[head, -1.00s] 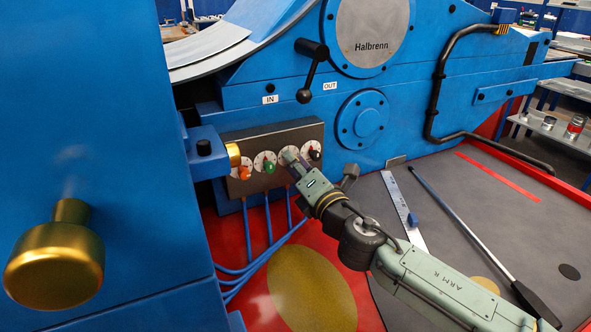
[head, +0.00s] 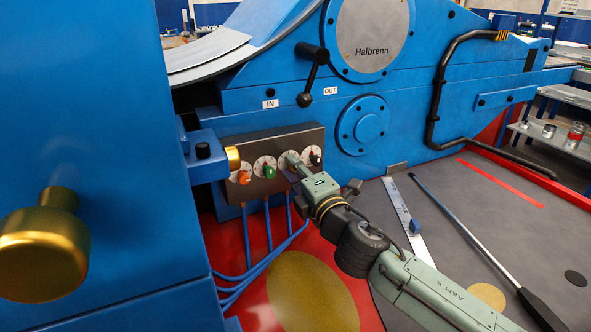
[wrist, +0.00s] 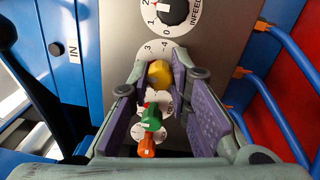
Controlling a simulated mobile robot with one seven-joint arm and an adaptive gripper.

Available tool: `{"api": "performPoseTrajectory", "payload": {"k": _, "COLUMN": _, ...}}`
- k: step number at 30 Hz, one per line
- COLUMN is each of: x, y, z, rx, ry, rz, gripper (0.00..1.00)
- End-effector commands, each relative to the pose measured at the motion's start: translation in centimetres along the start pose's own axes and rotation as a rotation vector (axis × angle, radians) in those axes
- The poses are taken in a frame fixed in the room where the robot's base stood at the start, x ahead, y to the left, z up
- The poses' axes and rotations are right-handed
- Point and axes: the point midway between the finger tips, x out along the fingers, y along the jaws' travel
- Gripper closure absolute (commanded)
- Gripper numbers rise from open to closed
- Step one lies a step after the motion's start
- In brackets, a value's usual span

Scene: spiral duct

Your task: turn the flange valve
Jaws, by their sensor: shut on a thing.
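A dark grey valve panel (head: 298,137) is fixed to the blue machine. In the head view it shows an orange knob (head: 243,177), a green knob (head: 269,171) and a black knob (head: 315,158) on white dials. My gripper (head: 291,161) is at the dial between green and black. In the wrist view a yellow knob (wrist: 159,74) sits between my fingertips (wrist: 163,70), and my gripper is shut on it. Its dial shows the numbers 3 and 4; I cannot read its name. The black knob at the top is labelled INFEED. The fingers hide part of the dial.
Blue hoses (head: 267,240) run down below the panel. A brass knob (head: 42,245) stands out at the near left. A black lever (head: 313,75) is above the panel.

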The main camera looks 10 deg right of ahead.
Motion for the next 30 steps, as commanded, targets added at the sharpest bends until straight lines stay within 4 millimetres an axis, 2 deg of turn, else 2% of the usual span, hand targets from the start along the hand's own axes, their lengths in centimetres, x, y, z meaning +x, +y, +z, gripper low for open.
{"api": "performPoseTrajectory", "payload": {"k": 7, "x": 0.0, "y": 0.0, "z": 0.0, "rx": -0.001, "ry": 0.001, "rz": 0.000, "gripper": 1.00}}
{"api": "performPoseTrajectory", "payload": {"k": 8, "x": 0.0, "y": 0.0, "z": 0.0, "rx": -0.001, "ry": 0.001, "rz": 0.000, "gripper": 0.81}}
{"api": "performPoseTrajectory", "payload": {"k": 17, "x": 0.0, "y": 0.0, "z": 0.0, "rx": -0.001, "ry": 0.001, "rz": 0.000, "gripper": 0.61}}
{"api": "performPoseTrajectory", "payload": {"k": 26, "x": -0.1, "y": 0.0, "z": 0.0, "rx": -0.002, "ry": 0.000, "rz": 0.000, "gripper": 0.61}}
{"api": "performPoseTrajectory", "payload": {"k": 30, "x": -1.4, "y": 0.0, "z": 0.1, "rx": -0.002, "ry": -0.002, "rz": -0.001, "gripper": 0.61}}
